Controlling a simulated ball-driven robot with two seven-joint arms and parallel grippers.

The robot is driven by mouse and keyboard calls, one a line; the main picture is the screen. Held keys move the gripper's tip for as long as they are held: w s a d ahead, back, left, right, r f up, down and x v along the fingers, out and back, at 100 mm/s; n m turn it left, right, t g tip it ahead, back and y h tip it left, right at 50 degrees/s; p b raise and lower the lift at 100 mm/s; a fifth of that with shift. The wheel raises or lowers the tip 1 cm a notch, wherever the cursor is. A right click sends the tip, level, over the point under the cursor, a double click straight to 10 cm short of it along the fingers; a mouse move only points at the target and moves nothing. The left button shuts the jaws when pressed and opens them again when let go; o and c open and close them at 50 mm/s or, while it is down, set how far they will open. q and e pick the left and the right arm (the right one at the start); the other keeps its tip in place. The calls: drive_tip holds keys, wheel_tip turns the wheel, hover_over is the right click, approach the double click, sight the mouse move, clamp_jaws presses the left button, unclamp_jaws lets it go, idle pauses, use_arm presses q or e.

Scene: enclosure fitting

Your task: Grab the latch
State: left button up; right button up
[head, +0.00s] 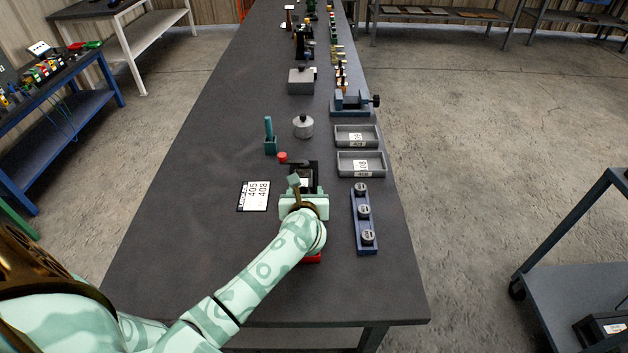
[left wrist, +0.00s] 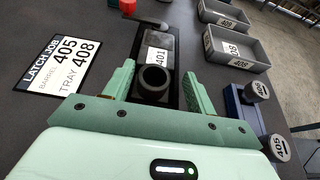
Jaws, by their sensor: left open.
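A dark part with a round, open-topped collar (left wrist: 154,79) sits at the near end of a black fixture labelled 401 (left wrist: 158,45). It may be the latch, but I cannot tell for certain. My left gripper (left wrist: 156,76) is open, with one pale green finger on each side of the collar. Gaps show between the collar and both fingers. In the head view, my left gripper (head: 303,193) is over the near part of the black fixture (head: 312,173) and hides much of it. My right gripper is in neither view.
A blue rack of grey barrels (head: 370,247) and two grey trays (head: 361,171) stand to the right.

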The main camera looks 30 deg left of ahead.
use_arm(q)
drive_tip(key=shift+a, duration=0.15)
drive_tip(key=shift+s+r, duration=0.2)
drive_tip(key=shift+s, duration=0.2)
drive_tip(key=c, duration=1)
drive_tip(key=shift+w, duration=0.1)
clamp_jaws()
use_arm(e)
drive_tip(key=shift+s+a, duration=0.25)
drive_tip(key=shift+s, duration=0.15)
